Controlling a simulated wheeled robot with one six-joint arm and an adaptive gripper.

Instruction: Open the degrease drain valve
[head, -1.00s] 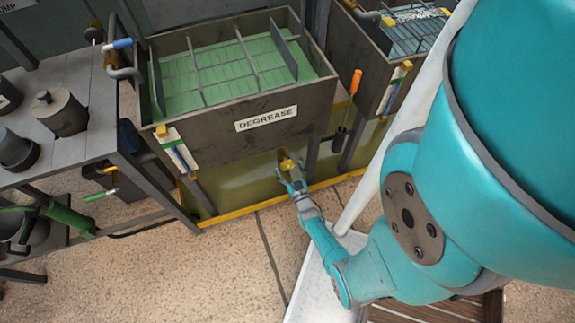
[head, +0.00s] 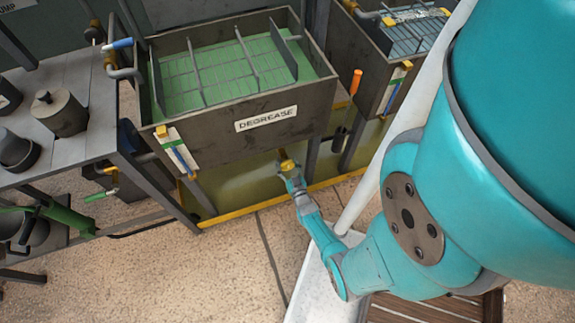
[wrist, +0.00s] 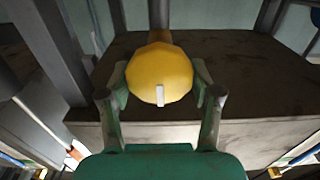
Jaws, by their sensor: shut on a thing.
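The degrease tank (head: 215,130) is an open grey box with green liquid and a white DEGREASE label (head: 266,118) on its front. A yellow valve knob (head: 287,164) sits low under its front edge. My gripper (head: 290,171) is at that knob, reaching up from below. In the wrist view the faceted yellow knob (wrist: 158,68) lies between the two fingers of my gripper (wrist: 161,88), which press on its sides. A small white mark (wrist: 160,100) on the knob points down in that view. The valve body behind the knob is mostly hidden.
A grey bench (head: 70,105) with dark pots stands left of the tank. A second tank (head: 395,55) stands right. A yellow-edged sump (head: 235,213) lies below the tank. An orange handle (head: 356,82) shows between the tanks. The floor (head: 160,270) in front is clear.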

